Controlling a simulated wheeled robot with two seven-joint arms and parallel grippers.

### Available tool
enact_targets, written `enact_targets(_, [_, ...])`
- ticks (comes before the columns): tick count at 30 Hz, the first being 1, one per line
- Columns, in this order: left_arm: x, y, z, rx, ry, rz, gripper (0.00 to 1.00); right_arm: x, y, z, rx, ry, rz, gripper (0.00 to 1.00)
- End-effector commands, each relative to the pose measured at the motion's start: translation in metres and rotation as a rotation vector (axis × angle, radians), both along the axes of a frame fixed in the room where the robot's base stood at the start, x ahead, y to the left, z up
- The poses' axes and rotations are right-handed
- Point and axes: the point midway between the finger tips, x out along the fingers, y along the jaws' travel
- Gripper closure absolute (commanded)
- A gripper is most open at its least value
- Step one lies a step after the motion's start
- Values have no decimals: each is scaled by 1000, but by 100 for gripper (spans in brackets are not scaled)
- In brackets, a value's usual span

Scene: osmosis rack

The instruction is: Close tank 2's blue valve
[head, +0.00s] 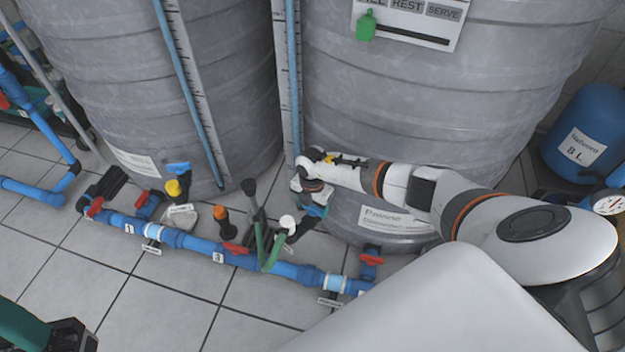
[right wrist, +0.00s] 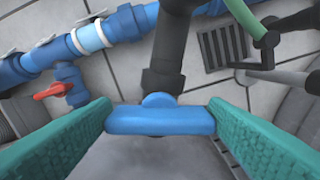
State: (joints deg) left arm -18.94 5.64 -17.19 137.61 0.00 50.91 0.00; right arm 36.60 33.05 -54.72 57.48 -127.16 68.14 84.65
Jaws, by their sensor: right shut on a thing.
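The blue valve handle (right wrist: 160,120) shows in the right wrist view as a flat bar. It lies crosswise to the dark pipe (right wrist: 168,50) behind it. My right gripper (right wrist: 160,122) is shut on it, with one green ribbed finger at each end. In the head view my right gripper (head: 312,192) is low at the front of the right grey tank (head: 430,110). The arm and gripper hide most of the valve there. A green and dark part of my left gripper (head: 45,335) shows at the lower left corner; its jaws are cut off.
A blue pipe (head: 197,243) with red-handled valves runs along the tiled floor before the tanks. Another blue valve (head: 178,168) stands by the left tank. Green-handled parts (head: 272,250) and a white-capped piece (head: 288,222) stand close left of my right gripper. A floor grate (right wrist: 222,45) lies near.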

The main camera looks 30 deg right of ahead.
Motion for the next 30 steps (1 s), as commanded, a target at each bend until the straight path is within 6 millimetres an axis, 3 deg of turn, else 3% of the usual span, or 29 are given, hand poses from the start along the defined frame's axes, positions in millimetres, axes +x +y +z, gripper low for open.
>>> enact_targets(12, [-2,0,14,-1,11,0,40,1,-1,1,-2,-1,-164,54])
enact_targets(27, [-2,0,15,-1,12,-1,40,1,-1,0,-1,-1,-182,54])
enact_targets(28, [-2,0,15,-1,12,-1,40,2,-1,0,-1,-1,-182,28])
enact_targets(30, [-2,0,15,-1,12,-1,40,1,-1,0,-1,-1,-181,22])
